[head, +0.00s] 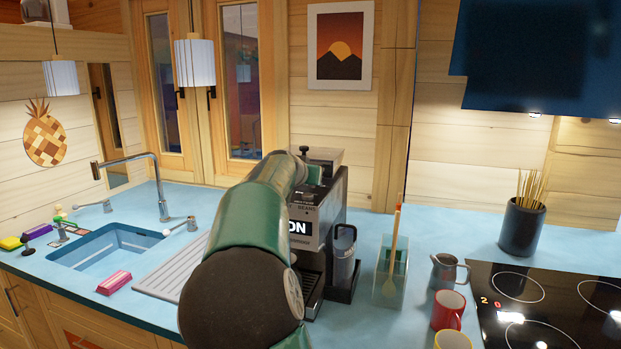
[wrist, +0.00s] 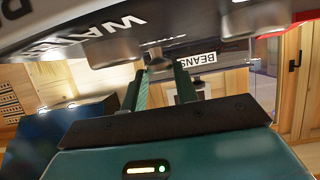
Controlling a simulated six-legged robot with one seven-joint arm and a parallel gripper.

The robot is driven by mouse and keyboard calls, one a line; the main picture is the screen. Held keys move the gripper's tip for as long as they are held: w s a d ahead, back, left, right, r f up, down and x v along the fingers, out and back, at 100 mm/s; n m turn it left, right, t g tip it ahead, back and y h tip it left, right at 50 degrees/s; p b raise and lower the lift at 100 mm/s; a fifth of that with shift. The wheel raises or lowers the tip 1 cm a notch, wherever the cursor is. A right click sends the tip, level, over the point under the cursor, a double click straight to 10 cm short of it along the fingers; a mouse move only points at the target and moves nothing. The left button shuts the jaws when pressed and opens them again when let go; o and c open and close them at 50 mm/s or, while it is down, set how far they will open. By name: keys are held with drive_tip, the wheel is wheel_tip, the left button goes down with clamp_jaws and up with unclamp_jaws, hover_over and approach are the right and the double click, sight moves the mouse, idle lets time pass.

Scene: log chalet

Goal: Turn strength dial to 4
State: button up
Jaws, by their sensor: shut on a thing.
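The coffee machine (head: 331,212) stands on the blue counter, partly hidden behind my green arm. No scale or number can be read on the dial. In the head view my gripper is mostly hidden behind the arm at the machine's top.
A glass holder with a wooden spoon (head: 391,270), a metal jug (head: 447,272) and a red mug (head: 447,309) stand right of the machine. The hob (head: 550,290) lies further right. The sink (head: 112,246) and a pink sponge (head: 114,283) are at left.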

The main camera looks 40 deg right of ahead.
drive_tip(key=shift+w+a+m+g+h, duration=0.1)
drive_tip(key=shift+w+m+g+h, duration=0.15)
drive_tip(key=shift+m+g, duration=0.5)
drive_tip(key=shift+w+m+g+h, duration=0.1)
drive_tip(key=shift+m+g+h, duration=0.15)
drive_tip(key=shift+m+g, duration=0.45)
drive_tip(key=shift+g, duration=0.25)
drive_tip(key=shift+f, duration=0.1)
drive_tip(key=o, duration=1)
drive_tip(key=v, duration=1.4)
